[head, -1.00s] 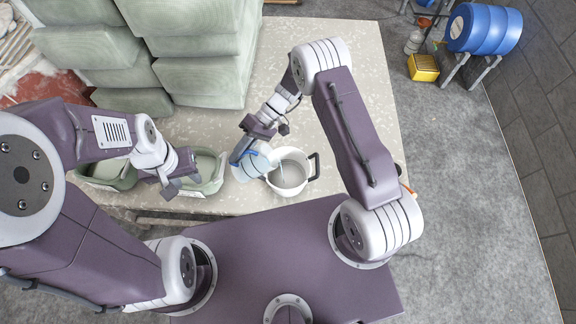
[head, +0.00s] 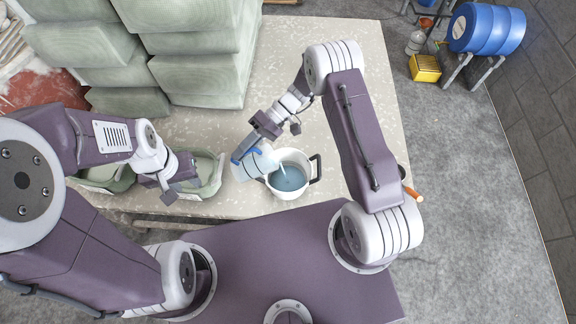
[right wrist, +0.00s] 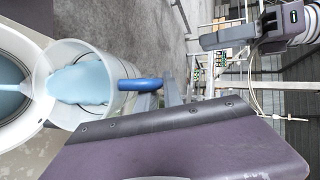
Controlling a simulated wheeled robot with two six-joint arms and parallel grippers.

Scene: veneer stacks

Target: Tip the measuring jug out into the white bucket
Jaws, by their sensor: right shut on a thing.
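The measuring jug (head: 252,163) is clear with a blue handle. My right gripper (head: 252,148) is shut on it and holds it tilted at the left rim of the white bucket. A pale stream runs from the jug into the white bucket (head: 311,163), where blue liquid lies. In the right wrist view the jug (right wrist: 118,103) still holds light blue liquid, and its lip is over the bucket (right wrist: 42,78). My left gripper (head: 170,191) hangs near the green tubs at the left; I cannot tell whether it is open.
Green tubs (head: 213,186) stand on the pale table (head: 340,50) left of the bucket. Tall green-grey stacks (head: 200,75) fill the table's back left. A blue barrel (head: 487,28) and a yellow crate (head: 425,69) are on the floor at the right.

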